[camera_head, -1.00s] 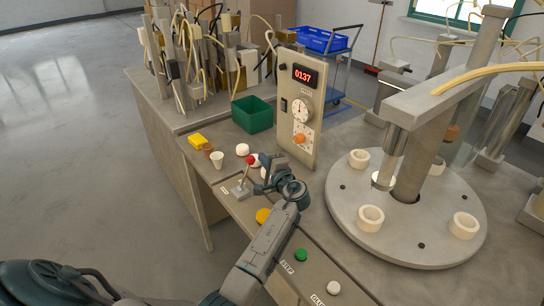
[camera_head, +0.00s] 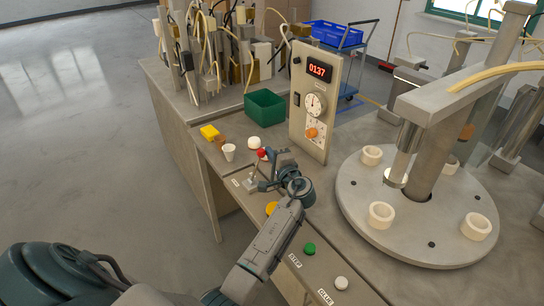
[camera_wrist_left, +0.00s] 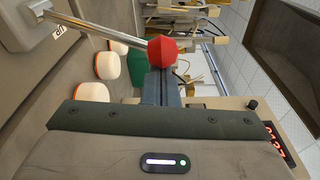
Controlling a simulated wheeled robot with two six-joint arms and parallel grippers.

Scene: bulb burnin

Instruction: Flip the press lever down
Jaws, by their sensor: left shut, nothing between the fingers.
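The press lever is a thin metal rod with a red knob (camera_head: 261,152), rising from a small plate (camera_head: 251,185) on the bench's front strip. It stands up, slightly tilted. In the left wrist view the red knob (camera_wrist_left: 162,51) is just beyond my fingers, and a label that seems to read "UP" (camera_wrist_left: 60,29) is by the lever's base. My left gripper (camera_head: 263,185) is shut and empty, right beside the lever rod. I cannot tell whether it touches the rod or knob. My right gripper is not in view.
A panel (camera_head: 310,130) reading 0137 stands behind the gripper. Green (camera_head: 309,249) and white (camera_head: 341,283) buttons sit near my forearm. A round turntable (camera_head: 358,225) with white rings fills the right.

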